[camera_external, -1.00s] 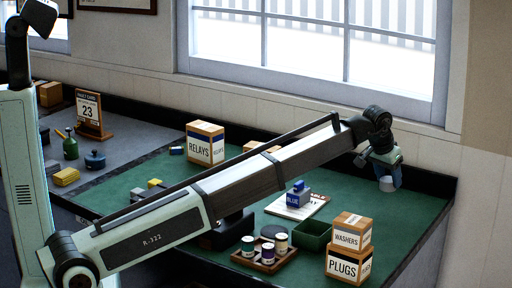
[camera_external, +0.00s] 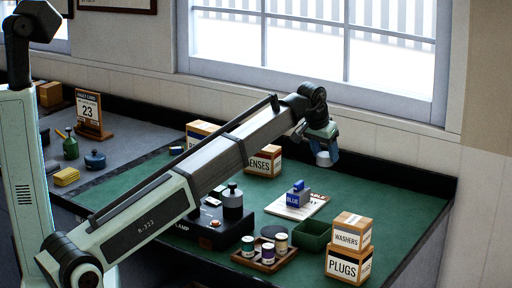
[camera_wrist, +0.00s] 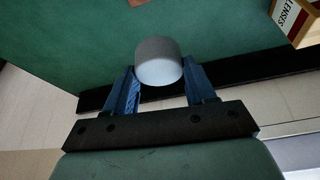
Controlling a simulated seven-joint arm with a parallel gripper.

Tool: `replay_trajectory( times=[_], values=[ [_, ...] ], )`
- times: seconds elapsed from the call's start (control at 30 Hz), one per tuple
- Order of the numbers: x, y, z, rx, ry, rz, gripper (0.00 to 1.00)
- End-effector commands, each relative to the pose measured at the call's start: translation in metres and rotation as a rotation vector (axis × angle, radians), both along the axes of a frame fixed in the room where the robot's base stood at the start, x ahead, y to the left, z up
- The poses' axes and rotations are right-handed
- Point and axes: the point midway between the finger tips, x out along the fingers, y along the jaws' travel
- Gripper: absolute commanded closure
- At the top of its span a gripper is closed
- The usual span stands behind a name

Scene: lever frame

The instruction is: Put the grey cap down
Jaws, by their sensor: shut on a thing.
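The grey cap (camera_wrist: 158,64) is a short, pale grey cylinder between the blue fingers of my gripper (camera_wrist: 160,88) in the wrist view. The fingers are shut on it. In the external view my gripper (camera_external: 325,150) holds the grey cap (camera_external: 323,159) in the air, above the back of the green bench top (camera_external: 380,185). The cap is apart from the bench surface.
A LENSES box (camera_external: 264,161) stands left of my gripper; its corner shows in the wrist view (camera_wrist: 297,20). A blue block (camera_external: 298,196) sits on a white card. A green bin (camera_external: 312,236), stacked WASHERS and PLUGS boxes (camera_external: 348,265) and a spool tray (camera_external: 265,262) are in front. The right back is clear.

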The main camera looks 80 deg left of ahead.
Motion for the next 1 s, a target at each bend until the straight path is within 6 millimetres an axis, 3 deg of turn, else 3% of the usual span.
replay_trajectory(
  times=[0.03, 0.2, 0.5, 0.8, 1.0],
  values=[
    [-0.021, 0.012, -0.001, 0.000, 0.000, 0.017, 0.73],
    [-0.078, 0.049, 0.000, -0.001, -0.001, 0.062, 0.73],
    [-0.180, 0.100, 0.000, -0.001, 0.000, 0.139, 0.73],
    [-0.282, 0.132, -0.001, 0.002, -0.002, 0.215, 0.73],
    [-0.337, 0.143, -0.002, 0.003, -0.003, 0.255, 0.73]
  ],
)
